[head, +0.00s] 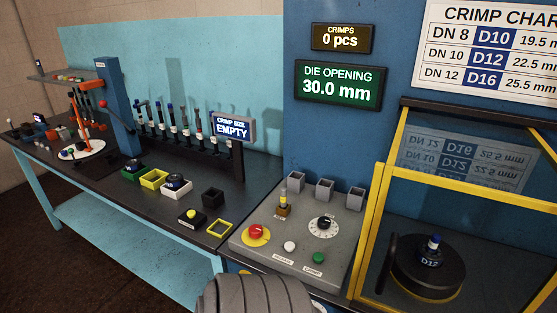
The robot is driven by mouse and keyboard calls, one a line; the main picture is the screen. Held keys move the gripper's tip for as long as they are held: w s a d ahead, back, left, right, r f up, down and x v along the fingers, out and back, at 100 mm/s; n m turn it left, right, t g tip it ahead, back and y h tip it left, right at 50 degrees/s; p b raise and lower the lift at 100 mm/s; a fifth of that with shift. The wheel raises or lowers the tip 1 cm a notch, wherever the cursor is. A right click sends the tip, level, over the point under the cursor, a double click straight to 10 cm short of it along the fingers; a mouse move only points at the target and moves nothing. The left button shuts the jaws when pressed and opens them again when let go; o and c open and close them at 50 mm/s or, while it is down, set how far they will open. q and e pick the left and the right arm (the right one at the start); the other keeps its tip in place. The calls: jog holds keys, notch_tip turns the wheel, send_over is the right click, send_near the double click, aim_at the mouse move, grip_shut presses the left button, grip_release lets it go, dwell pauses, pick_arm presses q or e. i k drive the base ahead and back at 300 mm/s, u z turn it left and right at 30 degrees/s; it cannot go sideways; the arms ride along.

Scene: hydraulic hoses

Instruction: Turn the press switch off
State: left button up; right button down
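A grey control panel (264,262) stands in front of the blue press housing. A small brass and yellow lever switch (283,204) stands upright near its back left; its label is too small to read, so I cannot be sure it is the press switch. The panel also carries a red button on a yellow disc (256,233), a dial with a black knob (323,224), a white button (290,246) and a green button (318,258). The die opening display (339,85) is lit and reads 30.0 mm. Neither gripper is in view.
A yellow-framed guard (372,240) encloses a black die holder marked D12 (428,268) at right. Three grey bins (325,188) line the panel's back. The dark bench (95,170) at left holds coloured trays and a tool rack. A grey ribbed part (257,295) covers the bottom middle.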

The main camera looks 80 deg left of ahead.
aim_at(255, 231)
jog(key=k, duration=0.9)
jog(key=u, duration=1.05)
jog(key=i, duration=0.5)
